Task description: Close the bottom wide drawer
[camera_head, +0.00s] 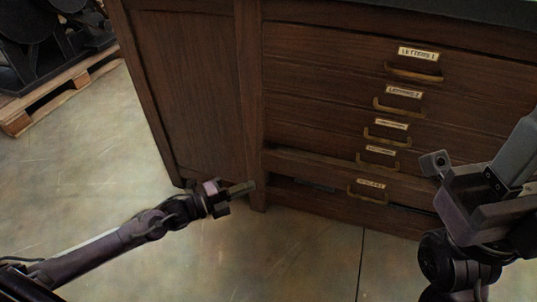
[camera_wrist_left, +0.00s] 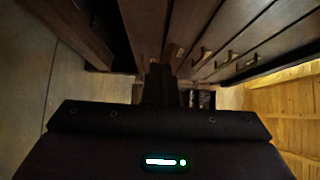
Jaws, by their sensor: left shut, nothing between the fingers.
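The bottom wide drawer (camera_head: 310,201) is the lowest in a dark wooden cabinet. It stands partly pulled out, with a dark gap behind its front where some contents show. Its brass handle (camera_head: 367,197) and label are near the middle of the front. My left gripper (camera_head: 243,188) is shut and empty, low by the cabinet's post, left of the drawer and apart from its handle. In the left wrist view its fingers (camera_wrist_left: 160,85) point toward the cabinet base. My right gripper (camera_head: 465,185) is at the right, in front of the drawer's right end, which it partly hides.
Several labelled closed drawers (camera_head: 345,80) with brass handles rise above. A plain cabinet panel (camera_head: 190,90) is to the left. A wooden pallet (camera_head: 60,90) with dark machinery stands at the far left. The concrete floor (camera_head: 110,180) in front is clear.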

